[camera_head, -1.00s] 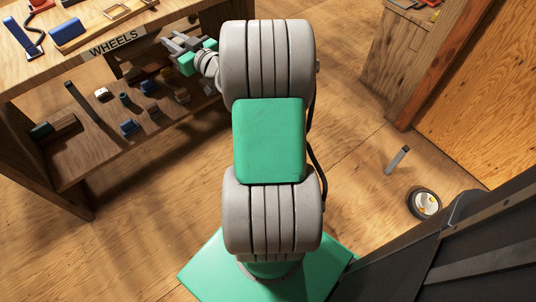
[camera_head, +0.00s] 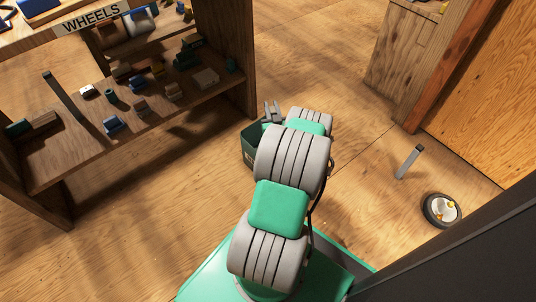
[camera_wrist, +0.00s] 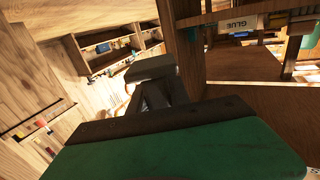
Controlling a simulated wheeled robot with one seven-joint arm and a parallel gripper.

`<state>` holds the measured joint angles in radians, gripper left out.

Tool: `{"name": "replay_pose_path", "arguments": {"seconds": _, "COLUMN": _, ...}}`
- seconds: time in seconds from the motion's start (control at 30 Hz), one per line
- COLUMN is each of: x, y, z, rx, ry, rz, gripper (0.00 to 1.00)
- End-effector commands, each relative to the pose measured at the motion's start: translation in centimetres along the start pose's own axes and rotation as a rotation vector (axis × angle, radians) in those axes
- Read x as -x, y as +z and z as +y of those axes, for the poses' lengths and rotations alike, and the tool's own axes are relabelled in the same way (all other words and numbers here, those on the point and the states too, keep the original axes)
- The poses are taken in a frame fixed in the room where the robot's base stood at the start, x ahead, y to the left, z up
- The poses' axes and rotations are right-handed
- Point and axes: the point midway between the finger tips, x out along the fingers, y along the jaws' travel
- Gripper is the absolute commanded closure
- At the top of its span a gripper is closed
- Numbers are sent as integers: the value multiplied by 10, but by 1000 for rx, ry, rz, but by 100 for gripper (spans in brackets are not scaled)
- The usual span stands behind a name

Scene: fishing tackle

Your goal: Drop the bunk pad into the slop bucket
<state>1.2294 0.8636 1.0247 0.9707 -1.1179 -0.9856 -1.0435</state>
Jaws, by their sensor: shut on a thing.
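My gripper (camera_head: 272,112) hangs beyond my folded arm, low over the floor and close to a dark green bucket (camera_head: 249,148). The bucket stands on the floor, partly hidden behind my arm; its inside hardly shows. In the wrist view, my gripper (camera_wrist: 158,94) is shut on a grey, flat-faced block, seemingly the bunk pad (camera_wrist: 150,68), at the fingertips. In the head view I cannot clearly tell the pad from the grey fingers. I cannot tell whether the pad is over the bucket's opening or beside it.
A wooden shelf unit (camera_head: 150,145) labelled WHEELS, holding several small items, stands at left. A grey post-like thing (camera_head: 409,162) and a small wheel (camera_head: 441,210) are on the floor at right. A wooden cabinet (camera_head: 400,65) stands behind them. The floor between is open.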

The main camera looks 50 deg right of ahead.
Motion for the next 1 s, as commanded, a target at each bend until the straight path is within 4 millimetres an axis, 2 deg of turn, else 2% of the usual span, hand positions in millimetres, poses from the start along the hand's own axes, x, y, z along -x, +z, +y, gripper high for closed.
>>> {"name": "replay_pose_path", "arguments": {"seconds": 0.4, "x": 0, "y": 52, "z": -1, "rx": -2, "ry": -2, "rz": 0, "gripper": 100}}
{"name": "replay_pose_path", "arguments": {"seconds": 0.5, "x": 0, "y": 58, "z": -1, "rx": -2, "ry": -2, "rz": 0, "gripper": 100}}
{"name": "replay_pose_path", "arguments": {"seconds": 0.73, "x": 0, "y": 57, "z": -1, "rx": -1, "ry": -2, "rz": 0, "gripper": 100}}
{"name": "replay_pose_path", "arguments": {"seconds": 0.77, "x": 0, "y": 57, "z": -1, "rx": -1, "ry": -2, "rz": 0, "gripper": 76}}
{"name": "replay_pose_path", "arguments": {"seconds": 1.0, "x": 0, "y": 57, "z": -1, "rx": -1, "ry": -2, "rz": 0, "gripper": 56}}
